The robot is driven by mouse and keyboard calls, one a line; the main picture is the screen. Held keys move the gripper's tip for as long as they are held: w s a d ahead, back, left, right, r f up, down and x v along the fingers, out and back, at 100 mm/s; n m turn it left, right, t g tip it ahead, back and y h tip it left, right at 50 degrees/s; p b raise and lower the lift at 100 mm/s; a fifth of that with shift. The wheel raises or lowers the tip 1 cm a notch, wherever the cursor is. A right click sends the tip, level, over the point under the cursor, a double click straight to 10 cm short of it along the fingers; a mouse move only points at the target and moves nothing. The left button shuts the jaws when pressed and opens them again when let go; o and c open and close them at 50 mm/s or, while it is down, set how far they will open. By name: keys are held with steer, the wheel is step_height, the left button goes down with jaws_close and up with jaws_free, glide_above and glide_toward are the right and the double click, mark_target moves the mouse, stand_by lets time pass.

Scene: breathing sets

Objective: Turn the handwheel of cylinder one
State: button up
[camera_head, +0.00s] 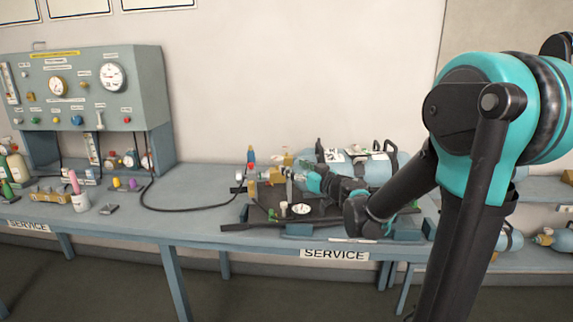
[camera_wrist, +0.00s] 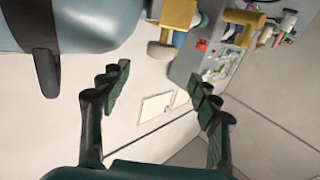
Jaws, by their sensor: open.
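A blue cylinder (camera_head: 378,172) lies on the service bench, partly behind my arm. In the wrist view, a blue cylinder body (camera_wrist: 85,22) with a dark strap fills the upper left. A brass valve (camera_wrist: 178,14) is at its right end, with a pale round knob (camera_wrist: 161,51) that may be the handwheel. My gripper (camera_wrist: 159,84) is open and empty, its two dark fingers apart, below the knob in the picture. In the head view, my gripper (camera_head: 305,181) is over the bench near the valve fittings. No cylinder number is readable.
A grey-green gauge panel (camera_head: 140,85) stands at the left of the bench (camera_head: 190,205). A black hose (camera_head: 185,209) runs across the bench. A dark tray (camera_head: 262,215) with small parts lies below my gripper. More cylinders (camera_head: 510,238) lie on a rack at the right.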

steer(key=shift+s+d, duration=0.45)
steer(key=shift+s, duration=0.1)
